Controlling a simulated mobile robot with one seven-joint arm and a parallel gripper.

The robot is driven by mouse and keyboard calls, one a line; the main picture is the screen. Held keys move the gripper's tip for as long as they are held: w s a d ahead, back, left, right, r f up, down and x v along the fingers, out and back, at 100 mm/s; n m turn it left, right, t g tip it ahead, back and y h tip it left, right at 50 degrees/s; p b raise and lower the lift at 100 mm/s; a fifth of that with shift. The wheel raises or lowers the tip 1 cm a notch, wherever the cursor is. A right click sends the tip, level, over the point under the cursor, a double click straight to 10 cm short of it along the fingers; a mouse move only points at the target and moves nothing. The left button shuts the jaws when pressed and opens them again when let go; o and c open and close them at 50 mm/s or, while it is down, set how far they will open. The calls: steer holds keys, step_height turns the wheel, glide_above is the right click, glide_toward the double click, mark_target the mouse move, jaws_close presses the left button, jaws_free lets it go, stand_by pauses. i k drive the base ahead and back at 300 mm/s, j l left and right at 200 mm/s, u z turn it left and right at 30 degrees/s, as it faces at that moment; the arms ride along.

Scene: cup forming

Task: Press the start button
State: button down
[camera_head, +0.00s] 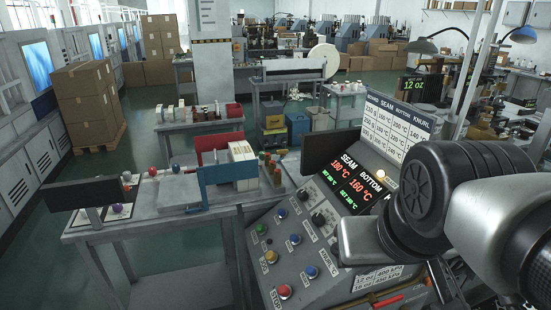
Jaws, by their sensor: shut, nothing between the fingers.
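The sloped grey control panel (325,285) stands at the lower middle. A green button (261,229) sits near its upper left edge; its small label is too blurred to read surely. A yellow button (271,256) is below it, and a red button (284,291) beside a STOP label is lowest. Several blue buttons (295,239) and black knobs (318,219) lie to the right of these. My arm comes in from the right, its pale link end over the panel's right part, apart from the green button in the picture. My gripper does not show.
A display (350,180) reads SEAM 180 °C and BOTTOM 160 °C above the buttons. A temperature chart board (396,125) stands behind it. A grey worktable (150,220) with a dark screen is to the left. The space over the panel's left buttons is clear.

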mark_target(260, 228)
steer(key=i+j+z, duration=0.1)
steer(key=j+z, duration=0.2)
steer(key=j, duration=0.25)
steer(key=j+z, duration=0.25)
steer(key=j, duration=0.3)
steer(key=i+j+z, duration=0.1)
steer(key=j, duration=0.95)
steer(key=j+z, duration=0.1)
steer(key=j, duration=1)
